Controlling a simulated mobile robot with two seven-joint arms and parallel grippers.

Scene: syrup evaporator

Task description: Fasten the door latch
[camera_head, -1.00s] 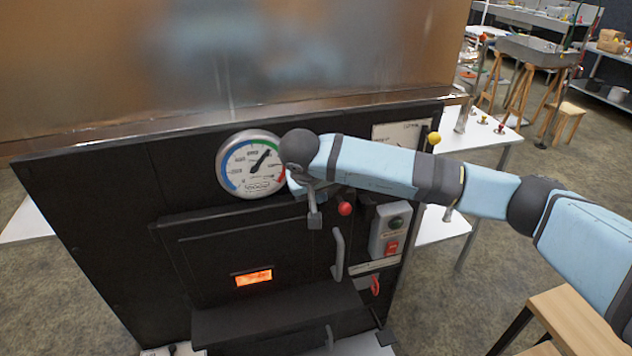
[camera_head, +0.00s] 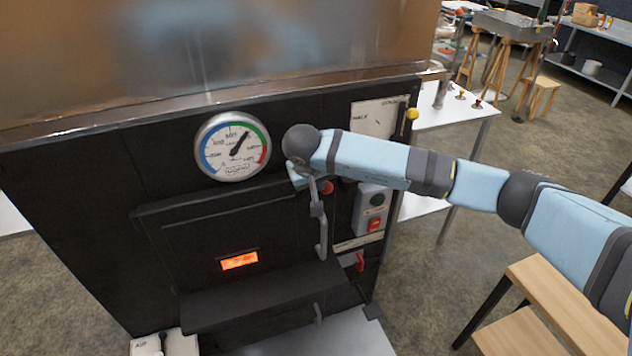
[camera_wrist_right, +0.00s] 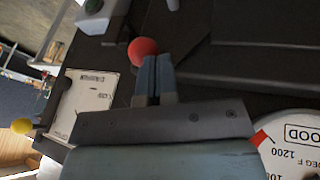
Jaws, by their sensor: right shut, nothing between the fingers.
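The black firebox door (camera_head: 190,235) shows in the head view, with a glowing orange window (camera_head: 240,261) and a grey bar handle (camera_head: 322,238) at its right side. A red ball knob (camera_head: 328,187), seemingly the latch's, sits just above the handle; its lever is mostly hidden. My right gripper (camera_head: 317,208) is shut and empty, pointing down just left of the knob. In the right wrist view, the closed fingers (camera_wrist_right: 152,78) reach close to the red knob (camera_wrist_right: 143,51); I cannot tell whether they touch it. My left gripper is out of view.
A round gauge (camera_head: 232,147) is left of my wrist. A switch box (camera_head: 371,209) and a red handle (camera_head: 360,261) are right of the door. A yellow-knobbed lever (camera_head: 412,114) stands by a white plate (camera_head: 378,118). A black ledge (camera_head: 250,303) juts out below.

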